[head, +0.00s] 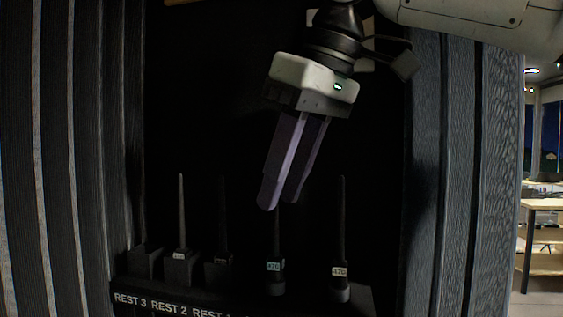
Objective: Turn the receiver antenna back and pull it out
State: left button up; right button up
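A dark upright antenna (276,235) with a green label at its base (274,267) stands at the lower middle of the head view. Another upright antenna (342,215) with a pale label (339,271) stands to its right. The labels are small and hard to read. My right gripper (279,203) points down from above, its two long fingers close together just over the green-labelled antenna. The upper part of that antenna is hidden or lost against the fingers, so I cannot tell whether they touch it. My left gripper is out of view.
A black ledge marked REST 3, REST 2 and a partly cut-off REST (165,306) runs along the lower left. A lighter antenna (181,215) and a dark one (222,215) stand there. Ribbed panels flank the dark recess, left (70,150) and right (455,170).

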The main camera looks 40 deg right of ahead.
aim_at(275, 233)
jog(key=x, duration=0.7)
jog(key=shift+w+f, duration=0.2)
grip_shut()
